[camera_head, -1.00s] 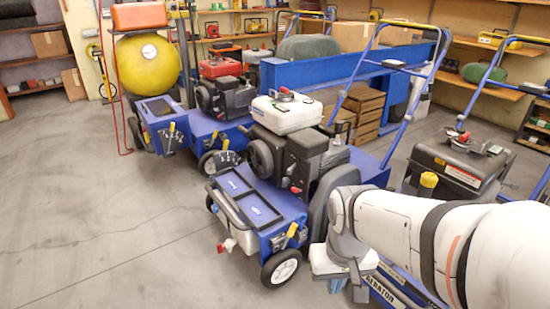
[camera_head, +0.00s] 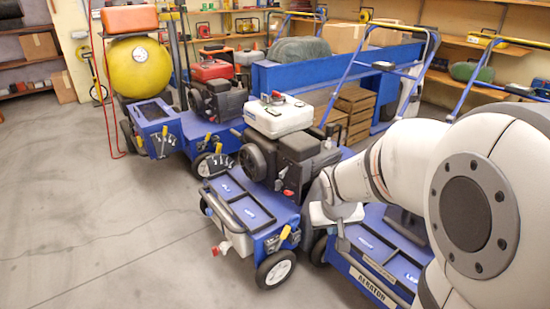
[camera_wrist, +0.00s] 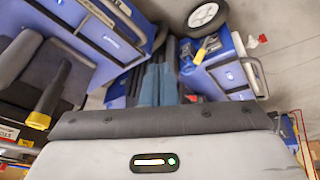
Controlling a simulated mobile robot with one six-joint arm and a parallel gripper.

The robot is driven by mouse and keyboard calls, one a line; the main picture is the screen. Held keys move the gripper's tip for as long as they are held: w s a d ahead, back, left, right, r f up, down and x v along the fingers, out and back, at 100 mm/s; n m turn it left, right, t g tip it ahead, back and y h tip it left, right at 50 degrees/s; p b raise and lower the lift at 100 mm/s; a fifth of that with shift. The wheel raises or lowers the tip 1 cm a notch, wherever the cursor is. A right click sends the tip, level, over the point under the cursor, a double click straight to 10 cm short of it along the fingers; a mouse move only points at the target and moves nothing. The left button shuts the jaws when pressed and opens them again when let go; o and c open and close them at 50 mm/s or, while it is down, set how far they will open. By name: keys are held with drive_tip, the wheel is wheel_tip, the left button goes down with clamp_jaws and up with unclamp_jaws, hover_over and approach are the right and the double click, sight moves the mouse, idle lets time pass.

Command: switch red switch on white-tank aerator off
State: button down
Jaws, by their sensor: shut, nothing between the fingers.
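The white-tank aerator is the blue machine in the middle of the head view, with a white tank (camera_head: 279,116) on top. A small red switch (camera_head: 288,192) shows low on its dark engine (camera_head: 298,147), just left of my gripper. My gripper (camera_head: 343,243) points down at the right side of this aerator, in front of the neighbouring blue machine. In the wrist view my gripper (camera_wrist: 158,82) has its blue-grey fingers together, with nothing between them. A small red spot (camera_wrist: 190,98) shows beside the fingers there; I cannot tell whether it is the switch.
A second blue aerator (camera_head: 375,250) stands close on the right, leaving a narrow gap. A yellow-handled lever (camera_head: 285,232) is at the near corner of the white-tank machine. A yellow-tank machine (camera_head: 140,67) stands farther left. The floor (camera_head: 110,220) at left is clear.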

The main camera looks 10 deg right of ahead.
drive_tip(key=w+d+f+t+y+p, duration=0.1)
drive_tip(key=w+d+t+p, duration=0.15)
drive_tip(key=w, duration=0.85)
drive_tip(key=w+d+f+t+y+p, duration=0.1)
drive_tip(key=w+d+f+t+p, duration=0.15)
drive_tip(key=w, duration=0.75)
drive_tip(key=w+f+n+t+y+p, duration=0.2)
drive_tip(key=w+f+y, duration=0.15)
drive_tip(key=w, duration=0.25)
drive_tip(key=t+y+p, duration=0.1)
drive_tip(key=y+p, duration=0.2)
drive_tip(key=y, duration=0.3)
approach(296, 191)
drive_tip(key=shift+s+a+r+h, duration=0.15)
drive_tip(key=shift+s+a+r, duration=0.2)
drive_tip(key=shift+s+r, duration=0.25)
drive_tip(key=shift+s+a+r+h, duration=0.1)
drive_tip(key=shift+s+a+r, duration=0.3)
drive_tip(key=shift+s+r, duration=0.2)
drive_tip(key=shift+w, duration=0.1)
drive_tip(key=b+x, duration=0.3)
drive_tip(key=x, duration=0.6)
drive_tip(key=shift+w+a, duration=0.25)
drive_tip(key=shift+w, duration=0.15)
